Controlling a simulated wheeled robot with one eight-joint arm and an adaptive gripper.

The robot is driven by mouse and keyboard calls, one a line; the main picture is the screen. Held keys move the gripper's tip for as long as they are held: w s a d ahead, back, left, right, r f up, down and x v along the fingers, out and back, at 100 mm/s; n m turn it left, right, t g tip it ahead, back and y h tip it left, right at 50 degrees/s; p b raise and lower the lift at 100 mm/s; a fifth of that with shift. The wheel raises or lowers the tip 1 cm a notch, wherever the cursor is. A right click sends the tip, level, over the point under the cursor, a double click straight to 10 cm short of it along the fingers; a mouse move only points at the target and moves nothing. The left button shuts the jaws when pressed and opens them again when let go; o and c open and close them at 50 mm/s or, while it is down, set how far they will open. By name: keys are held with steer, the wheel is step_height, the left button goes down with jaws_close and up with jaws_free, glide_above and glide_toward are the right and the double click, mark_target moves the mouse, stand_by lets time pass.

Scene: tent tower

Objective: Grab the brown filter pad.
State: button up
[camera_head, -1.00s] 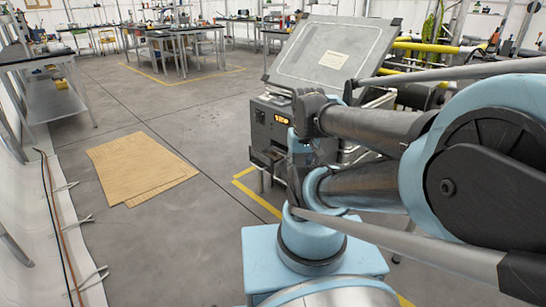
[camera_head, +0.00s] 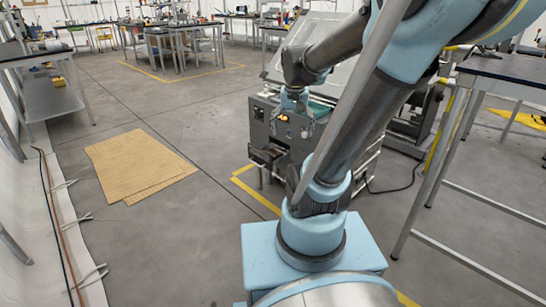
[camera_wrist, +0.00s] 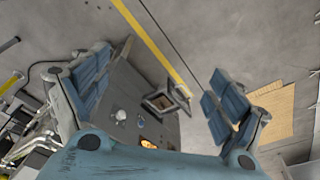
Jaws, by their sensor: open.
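My gripper (camera_wrist: 160,92) is open and empty in the wrist view, its blue finger pads wide apart. Below, between the pads, is the front of a grey machine (camera_wrist: 125,95) with a small pulled-out tray (camera_wrist: 158,103) and an open frame beside it. The tray's inside looks brownish, but I cannot tell whether this is the brown filter pad. In the head view my gripper (camera_head: 294,116) hangs in front of the upper part of the machine (camera_head: 262,128); the tray (camera_head: 267,155) juts out lower on its front. The gripper appears apart from the tray.
Tan sheets (camera_head: 140,165) lie flat on the floor at left. A yellow floor line (camera_head: 255,192) runs near the machine's foot. A table with metal legs (camera_head: 480,75) stands close on the right.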

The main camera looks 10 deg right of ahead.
steer(key=w+r+m, duration=0.1)
steer(key=w+m, duration=0.1)
steer(key=w, duration=1)
steer(key=m+g, duration=0.1)
steer(key=m, duration=0.5)
glide_above(273, 149)
steer(key=a, duration=0.2)
step_height(273, 149, down, 19)
steer(key=shift+h, duration=0.5)
steer(key=f, duration=0.5)
steer(key=d+f, duration=0.1)
steer(key=f, duration=0.5)
steer(key=d+f, duration=0.1)
steer(key=f, duration=0.4)
steer(key=shift+w+f, duration=0.35)
steer(key=shift+c, duration=0.5)
steer(key=c, duration=1)
